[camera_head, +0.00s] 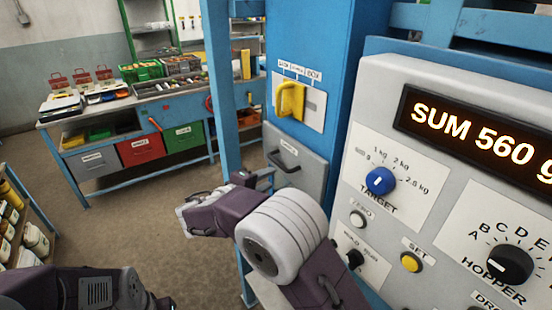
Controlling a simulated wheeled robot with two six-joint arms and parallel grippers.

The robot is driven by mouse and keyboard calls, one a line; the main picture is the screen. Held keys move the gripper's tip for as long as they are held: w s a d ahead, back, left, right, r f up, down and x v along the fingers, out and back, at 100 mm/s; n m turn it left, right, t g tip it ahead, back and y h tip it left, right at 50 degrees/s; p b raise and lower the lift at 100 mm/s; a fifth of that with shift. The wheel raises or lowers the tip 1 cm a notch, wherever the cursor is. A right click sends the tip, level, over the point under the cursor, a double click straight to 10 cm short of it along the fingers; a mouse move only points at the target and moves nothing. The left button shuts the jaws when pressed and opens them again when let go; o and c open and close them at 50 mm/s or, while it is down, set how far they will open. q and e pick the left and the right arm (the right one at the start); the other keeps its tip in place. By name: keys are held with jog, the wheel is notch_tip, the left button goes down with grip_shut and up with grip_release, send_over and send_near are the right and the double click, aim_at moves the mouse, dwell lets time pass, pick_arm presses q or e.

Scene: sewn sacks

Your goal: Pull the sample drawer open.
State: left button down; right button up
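A grey drawer front (313,174) with a dark bar handle (283,162) is set in the blue cabinet, below a panel with a yellow handle. It looks closed, with no visible gap at its edges. My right arm comes in from the bottom right. My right gripper (262,179) is just below and left of the drawer handle in the picture. Its fingertips are small, dark and partly hidden by my own wrist, so I cannot tell whether they are open or touch the handle. My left arm shows only at the bottom left edge; its fingertips are not visible.
The grey control panel (450,160) with knobs and a lit display reading SUM 560 g stands close on the right. A blue post (218,90) rises left of the cabinet. A workbench (110,178) with bins is behind. The brown floor between is clear.

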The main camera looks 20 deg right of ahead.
aim_at(278, 162)
jog(key=shift+t, duration=0.5)
jog(key=w+d+p, duration=0.1)
jog(key=w, duration=0.1)
jog(key=w+d+p, duration=0.1)
jog(key=w+d, duration=0.1)
jog(key=w+d+p, duration=0.1)
jog(key=w, duration=0.1)
jog(key=shift+d+r, duration=0.3)
jog(key=shift+w+d+f+p, duration=0.15)
jog(key=shift+w+d+p, duration=0.1)
jog(key=shift+d+p, duration=0.1)
grip_shut()
jog(key=shift+f, duration=0.1)
dwell(0.4)
